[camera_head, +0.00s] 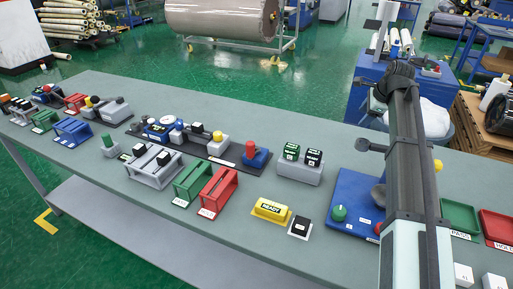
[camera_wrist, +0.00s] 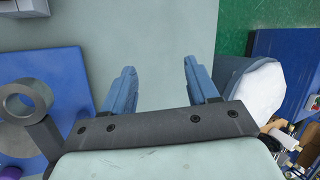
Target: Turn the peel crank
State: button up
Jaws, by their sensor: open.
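A blue board (camera_head: 350,190) lies on the right part of the bench, partly hidden behind my arm. It carries a green knob (camera_head: 339,213), a red knob partly covered by my arm, and a dark grey rounded part (camera_head: 378,195). In the wrist view the blue board (camera_wrist: 60,70) is at the left, with a grey ring-ended part (camera_wrist: 27,101) standing on it. I cannot tell for sure which part is the peel crank. My gripper (camera_wrist: 162,85) is open and empty, to the right of the ring and apart from it, over bare bench near its edge.
A yellow box marked READY (camera_head: 271,211), a grey button box (camera_head: 300,167) and red and green racks stand left of the board. Green (camera_head: 459,217) and red (camera_head: 497,227) trays lie at the right. A white-lined bin (camera_wrist: 262,90) stands beyond the bench edge.

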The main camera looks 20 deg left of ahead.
jog(key=s+a+r+g+y, duration=0.1)
jog(key=s+a, duration=0.4)
jog(key=a, duration=0.3)
jog(key=s+a+r+g, duration=0.1)
jog(key=s+a, duration=0.4)
jog(key=a, duration=0.4)
jog(key=g, duration=0.3)
send_near(250, 142)
jog(key=x, duration=1.2)
jog(key=shift+f, duration=0.2)
jog(key=shift+c, duration=0.2)
jog(key=c, duration=0.9)
